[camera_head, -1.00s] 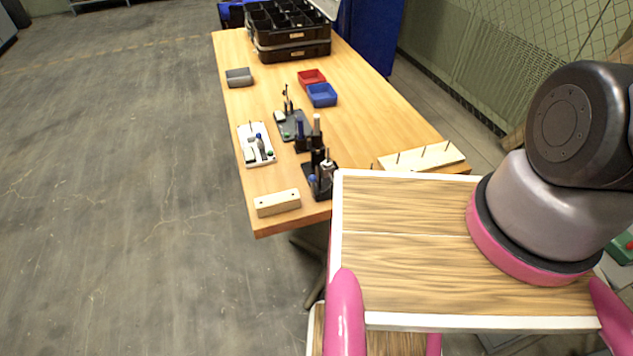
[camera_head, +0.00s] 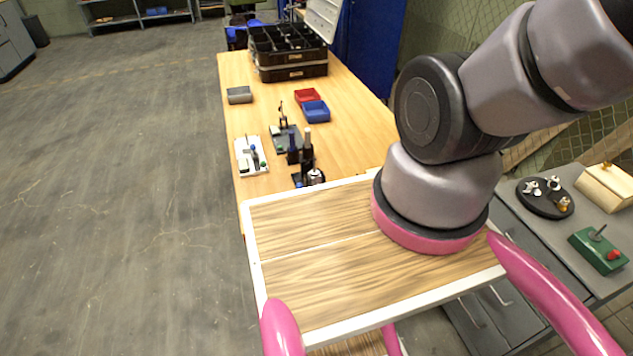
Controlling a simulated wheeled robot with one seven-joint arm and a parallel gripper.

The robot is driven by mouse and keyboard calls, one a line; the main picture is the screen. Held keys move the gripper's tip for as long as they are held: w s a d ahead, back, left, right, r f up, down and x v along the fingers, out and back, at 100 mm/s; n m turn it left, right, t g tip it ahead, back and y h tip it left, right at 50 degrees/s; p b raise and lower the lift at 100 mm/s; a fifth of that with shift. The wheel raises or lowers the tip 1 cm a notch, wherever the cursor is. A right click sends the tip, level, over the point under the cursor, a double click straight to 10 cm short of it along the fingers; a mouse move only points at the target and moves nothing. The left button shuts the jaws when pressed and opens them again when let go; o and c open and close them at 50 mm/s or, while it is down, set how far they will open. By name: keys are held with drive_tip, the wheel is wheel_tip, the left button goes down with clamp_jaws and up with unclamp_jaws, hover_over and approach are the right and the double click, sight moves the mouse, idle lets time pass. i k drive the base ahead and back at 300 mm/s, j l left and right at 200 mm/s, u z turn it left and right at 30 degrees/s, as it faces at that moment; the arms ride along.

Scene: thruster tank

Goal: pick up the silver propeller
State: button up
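A round black tray (camera_head: 545,205) lies on the grey counter at the right. On it are small propeller-like pieces: a silver one (camera_head: 533,188) at the left, another silver one (camera_head: 554,183) at the back, and a brass-coloured one (camera_head: 563,204) at the right front. They are small, so their exact shapes are hard to tell. My arm rises from my wood-topped base and leaves the picture at the upper right. My gripper is out of view, so its opening and place relative to the propellers do not show.
The grey counter (camera_head: 590,282) also bears a green box (camera_head: 598,250) with a red knob and a light wooden block (camera_head: 608,184). The wooden table (camera_head: 350,130) holds black cases (camera_head: 290,55), red (camera_head: 307,96) and blue (camera_head: 315,112) bins and tools. Open floor is left.

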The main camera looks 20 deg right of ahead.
sight(531, 189)
drive_tip(key=z, duration=2.05)
drive_tip(key=k+j+z, duration=0.2)
drive_tip(key=j, duration=0.15)
drive_tip(key=j+z, duration=0.15)
drive_tip(key=j, duration=0.2)
drive_tip(key=k, duration=0.05)
